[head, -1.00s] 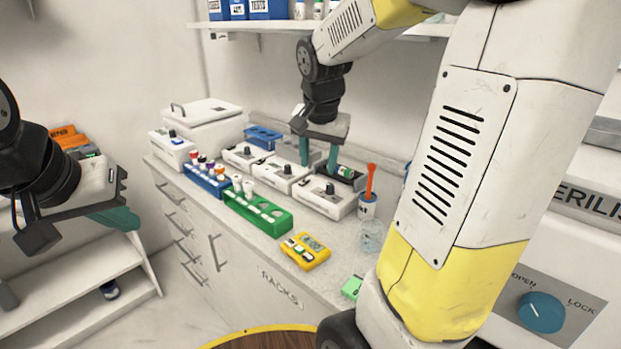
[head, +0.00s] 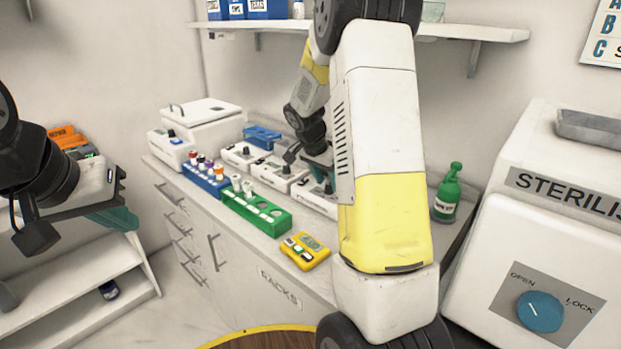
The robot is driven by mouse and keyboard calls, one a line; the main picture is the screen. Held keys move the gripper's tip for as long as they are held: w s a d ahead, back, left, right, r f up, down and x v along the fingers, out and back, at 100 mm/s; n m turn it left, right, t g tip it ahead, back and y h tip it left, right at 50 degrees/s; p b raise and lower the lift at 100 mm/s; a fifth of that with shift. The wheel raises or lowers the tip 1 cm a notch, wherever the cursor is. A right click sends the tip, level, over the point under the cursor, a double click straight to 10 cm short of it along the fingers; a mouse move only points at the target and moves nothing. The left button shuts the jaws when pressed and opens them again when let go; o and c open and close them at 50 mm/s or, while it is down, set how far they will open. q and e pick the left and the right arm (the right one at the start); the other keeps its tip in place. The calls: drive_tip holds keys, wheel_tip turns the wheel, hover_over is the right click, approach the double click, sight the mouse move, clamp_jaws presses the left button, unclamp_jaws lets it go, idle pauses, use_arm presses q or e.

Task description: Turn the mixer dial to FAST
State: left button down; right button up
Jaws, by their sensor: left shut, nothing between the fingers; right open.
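Several white boxes with dark knobs stand on the counter: a left one (head: 238,158), a middle one (head: 279,177) and a right one (head: 314,202). I cannot read their labels, so I cannot tell which is the mixer or where its dial points. My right gripper (head: 319,170) is open over the right box, at its back; my own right arm hides part of the gripper and that box. I cannot tell whether it touches anything. My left gripper (head: 115,218) is shut and empty at the left, away from the counter.
A green rack (head: 257,212), a blue tube rack (head: 207,183) and a yellow timer-like device (head: 305,251) sit at the counter's front. A lidded white machine (head: 200,122) stands at the back left. A green bottle (head: 447,192) and a steriliser (head: 560,240) are right. A shelf (head: 480,33) hangs above.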

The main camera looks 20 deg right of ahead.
drive_tip(key=shift+x, duration=0.75)
clamp_jaws()
